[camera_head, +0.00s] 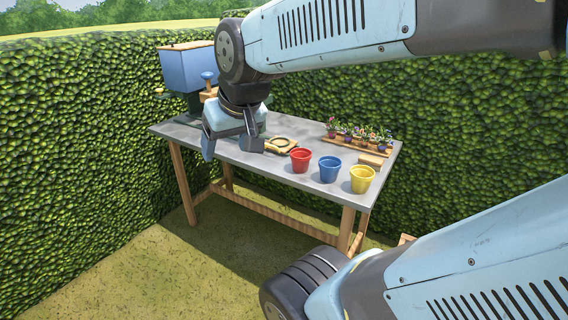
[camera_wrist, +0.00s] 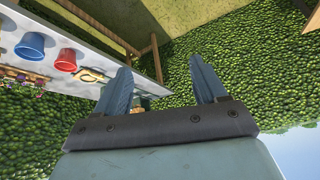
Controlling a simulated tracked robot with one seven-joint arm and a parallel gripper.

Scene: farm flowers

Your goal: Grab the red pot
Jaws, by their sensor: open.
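The red pot (camera_head: 300,160) stands upright on the grey table (camera_head: 232,152), left of a blue pot (camera_head: 329,168) and a yellow pot (camera_head: 362,179). My gripper (camera_head: 230,150) is open and empty, over the left part of the table and to the left of the red pot, apart from it. In the wrist view the red pot (camera_wrist: 66,60) shows at the left, outside the spread fingers of my gripper (camera_wrist: 165,80). The blue pot (camera_wrist: 31,45) is further left there. The wrist view is turned, so the table runs along its left side.
A yellowish object with a dark ring (camera_head: 281,145) lies between my gripper and the red pot. A wooden tray of flowers (camera_head: 357,139) and a small wooden block (camera_head: 371,160) are behind the pots. A blue box (camera_head: 188,67) stands back left. Hedges (camera_head: 75,150) enclose the table.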

